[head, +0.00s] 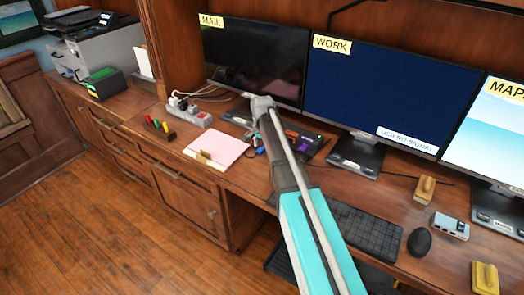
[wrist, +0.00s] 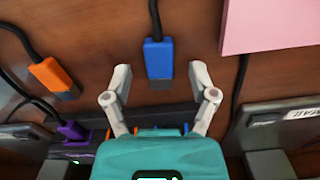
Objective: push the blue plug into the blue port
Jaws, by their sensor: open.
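The blue plug (wrist: 158,62) lies on the wooden desk, its black cable running up out of the wrist view. My gripper (wrist: 160,78) is open, with one pale finger on each side of the plug and visible gaps between. A dark hub (wrist: 82,150) lies beyond the plug, largely covered by my gripper's teal body. A small bit of blue shows at the hub's edge, but I cannot make out the blue port clearly.
An orange plug (wrist: 52,76) lies left of the blue one. A purple plug (wrist: 72,130) is at the hub's left part. Pink paper (wrist: 270,24) lies at the upper right. Monitor stands (wrist: 283,118) and a black cable are to the right. A keyboard (head: 365,230) is nearer.

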